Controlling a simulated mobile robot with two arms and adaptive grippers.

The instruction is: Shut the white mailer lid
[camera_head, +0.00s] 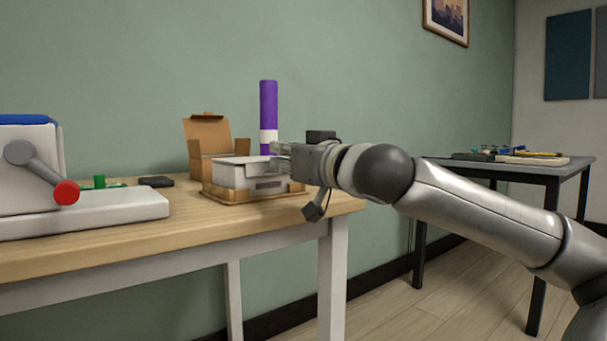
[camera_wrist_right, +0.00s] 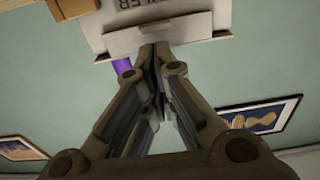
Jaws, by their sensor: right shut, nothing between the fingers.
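The white mailer (camera_head: 237,178) sits on a low wooden tray (camera_head: 222,196) near the right end of the workbench. Its lid (camera_head: 240,160) looks lowered over the box; I cannot tell whether it is fully closed. The wrist view shows the mailer's white panel (camera_wrist_right: 190,10) with printed letters and a flap (camera_wrist_right: 125,42) at its edge. My right gripper (camera_head: 280,156) is shut and empty, its fingertips at the mailer's right side. In the wrist view the fingertips (camera_wrist_right: 154,48) overlap the flap; contact is unclear. My left gripper is out of view.
An open brown carton (camera_head: 207,133) and a purple and white cylinder (camera_head: 268,105) stand behind the mailer. A white machine with a red-knobbed lever (camera_head: 66,192) stands at left, near a dark flat item (camera_head: 156,182). A black table (camera_head: 500,167) stands at right.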

